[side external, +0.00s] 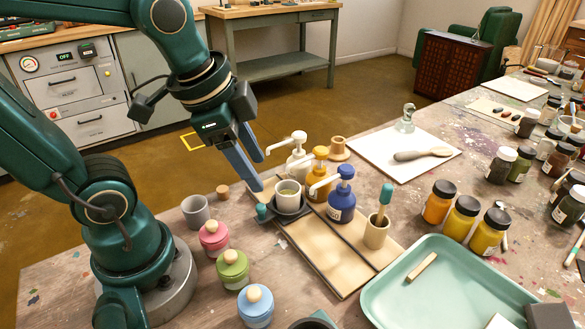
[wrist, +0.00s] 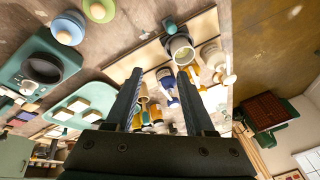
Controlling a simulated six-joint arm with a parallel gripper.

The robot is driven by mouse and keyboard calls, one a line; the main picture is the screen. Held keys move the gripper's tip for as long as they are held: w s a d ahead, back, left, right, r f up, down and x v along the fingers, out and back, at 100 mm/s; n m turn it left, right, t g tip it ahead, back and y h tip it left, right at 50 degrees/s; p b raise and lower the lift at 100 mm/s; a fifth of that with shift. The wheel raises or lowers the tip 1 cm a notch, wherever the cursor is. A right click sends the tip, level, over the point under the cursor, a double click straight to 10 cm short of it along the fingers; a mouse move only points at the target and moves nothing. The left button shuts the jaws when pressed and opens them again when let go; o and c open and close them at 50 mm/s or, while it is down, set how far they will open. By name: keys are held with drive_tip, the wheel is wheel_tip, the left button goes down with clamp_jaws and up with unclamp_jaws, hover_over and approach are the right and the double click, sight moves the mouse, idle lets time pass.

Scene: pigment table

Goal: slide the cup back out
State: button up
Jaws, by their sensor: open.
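The pale grey cup (side external: 289,191) stands upright in a dark round holder (side external: 291,214) with a teal knob (side external: 262,211), on a light wooden board. In the wrist view the cup (wrist: 182,46) shows just past the finger on the right, with the knob (wrist: 170,27) above it. A yellow pump bottle (side external: 318,180) stands close behind the cup; I cannot tell whether its spout is right over it. White (side external: 299,165) and blue (side external: 341,207) pump bottles stand on either side. My gripper (side external: 260,173) is open and empty, above and left of the cup, apart from it.
A wooden pot with a teal-handled tool (side external: 376,234) stands at the board's right. Pink (side external: 214,238), green (side external: 233,268) and blue (side external: 256,305) lidded jars and a grey cup (side external: 196,211) stand in front. A teal tray (side external: 400,283) lies at the right.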

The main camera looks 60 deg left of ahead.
sight(260, 206)
drive_tip(key=w+a+f+m+g, duration=0.1)
drive_tip(key=f, duration=0.1)
drive_tip(key=w+a+f+g, duration=0.1)
drive_tip(key=f, duration=0.1)
drive_tip(key=w+a+f+m+g, duration=0.1)
drive_tip(key=a+f+g, duration=0.1)
drive_tip(key=shift+f+m, duration=0.15)
drive_tip(key=shift+m, duration=0.15)
drive_tip(key=shift+s+a+f, duration=0.15)
drive_tip(key=shift+f, duration=2.6)
clamp_jaws()
